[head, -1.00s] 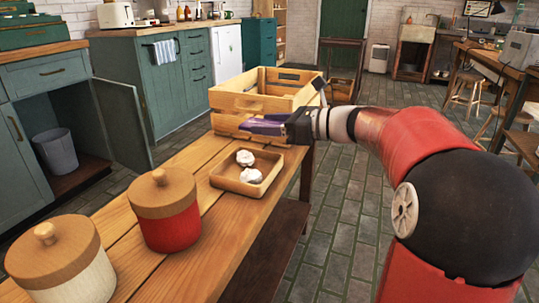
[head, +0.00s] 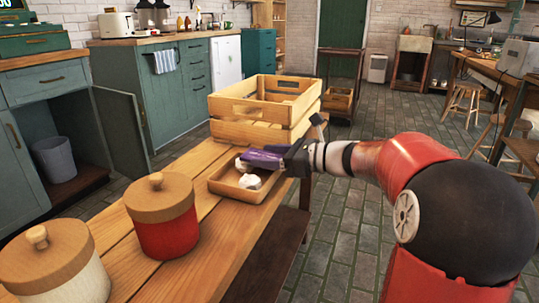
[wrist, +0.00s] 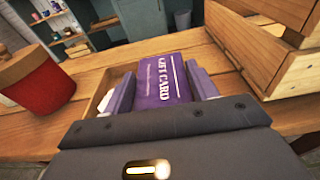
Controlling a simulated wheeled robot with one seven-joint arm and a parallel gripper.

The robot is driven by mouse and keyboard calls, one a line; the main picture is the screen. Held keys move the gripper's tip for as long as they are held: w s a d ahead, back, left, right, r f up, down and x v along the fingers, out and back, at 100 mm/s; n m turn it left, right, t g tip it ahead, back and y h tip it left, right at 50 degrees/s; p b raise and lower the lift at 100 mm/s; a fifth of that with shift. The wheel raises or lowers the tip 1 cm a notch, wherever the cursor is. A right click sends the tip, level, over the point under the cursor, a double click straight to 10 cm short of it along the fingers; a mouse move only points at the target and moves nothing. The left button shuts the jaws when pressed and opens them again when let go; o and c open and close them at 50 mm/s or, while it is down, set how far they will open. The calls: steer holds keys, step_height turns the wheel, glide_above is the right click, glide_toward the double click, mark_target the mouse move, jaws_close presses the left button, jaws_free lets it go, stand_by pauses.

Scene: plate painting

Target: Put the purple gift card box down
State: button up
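The purple gift card box (head: 262,158) is held in my gripper (head: 280,158) above the far part of the shallow wooden tray. In the wrist view the box (wrist: 162,80) shows "GIFT CARD" lettering and sits between the two fingers of my gripper (wrist: 163,88). The wooden tray (head: 226,190) rests on the bench and holds white crumpled lumps (head: 249,181). The box partly covers the tray's far side, and I cannot tell whether it touches the tray.
A slatted wooden crate (head: 262,105) stands on the bench just behind the tray. A red canister (head: 163,218) and a cream canister (head: 56,263), both with wooden lids, stand to the left. Bare bench top (head: 192,155) lies left of the tray.

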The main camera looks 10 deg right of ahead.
steer(key=o, duration=0.4)
steer(key=shift+r, duration=0.1)
steer(key=shift+r, duration=0.25)
steer(key=p+v, duration=0.1)
steer(key=v, duration=0.9)
steer(key=shift+s+d+p, duration=0.2)
steer(key=shift+d+p, duration=0.15)
steer(key=shift+o, duration=0.3)
steer(key=shift+s+d, duration=0.25)
steer(key=shift+w+a+f+g+h+p, duration=0.25)
steer(key=shift+w+a+f+h+p, duration=0.15)
steer(key=shift+w+a+p, duration=1)
steer(key=shift+w+a+f+g+h+p, duration=0.35)
steer(key=shift+w+a+p, duration=0.7)
steer(key=shift+a, duration=0.7)
steer(key=shift+w+a+f+g+h+p, duration=0.2)
steer(key=shift+w+a+f+h+p, duration=0.2)
steer(key=shift+w+a+p, duration=0.85)
